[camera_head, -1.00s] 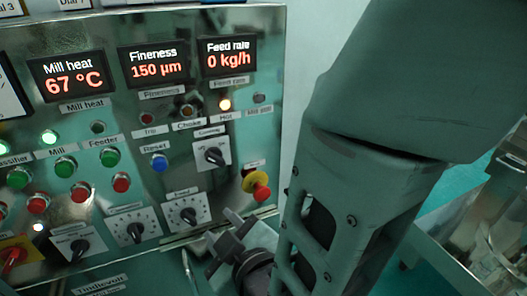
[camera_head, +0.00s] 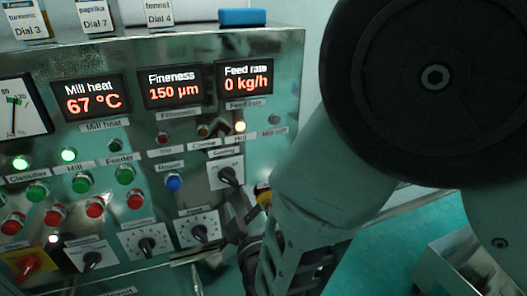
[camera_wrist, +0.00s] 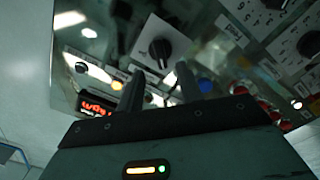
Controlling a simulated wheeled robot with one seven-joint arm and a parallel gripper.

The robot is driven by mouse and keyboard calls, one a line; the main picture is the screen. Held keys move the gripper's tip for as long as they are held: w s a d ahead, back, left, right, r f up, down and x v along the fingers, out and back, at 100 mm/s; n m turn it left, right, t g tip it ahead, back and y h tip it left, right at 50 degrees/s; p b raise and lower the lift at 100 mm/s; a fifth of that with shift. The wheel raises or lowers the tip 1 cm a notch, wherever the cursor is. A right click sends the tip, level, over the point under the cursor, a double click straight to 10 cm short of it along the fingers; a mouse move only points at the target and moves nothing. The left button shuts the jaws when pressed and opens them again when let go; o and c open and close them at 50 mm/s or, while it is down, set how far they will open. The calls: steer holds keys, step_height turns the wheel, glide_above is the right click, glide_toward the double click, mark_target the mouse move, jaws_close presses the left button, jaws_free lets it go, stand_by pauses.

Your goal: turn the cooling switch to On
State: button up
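The cooling switch (camera_head: 229,175) is a black rotary knob on a white plate labelled "Cooling", at the right of the panel in the head view. Its knob slants; I cannot read which position it marks. In the wrist view the cooling switch (camera_wrist: 160,49) lies just beyond my fingertips, roughly in line with the gap between them. My gripper (camera_wrist: 160,75) is open, with its two dark fingers apart and nothing between them. In the head view my gripper (camera_head: 238,217) is just below the switch, partly hidden by my arm. I see no clear contact with the knob.
The red and yellow emergency stop (camera_head: 264,196) is close to the right of the switch, mostly hidden by my arm. A blue reset button (camera_head: 173,183) is to its left. The feed dial (camera_head: 199,231) is below. Displays (camera_head: 246,81) are above.

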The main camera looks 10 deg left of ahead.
mark_target(230, 183)
steer(key=p+x, duration=0.1)
steer(key=x, duration=0.5)
steer(key=shift+w+a, duration=0.15)
steer(key=shift+w, duration=0.05)
jaws_close()
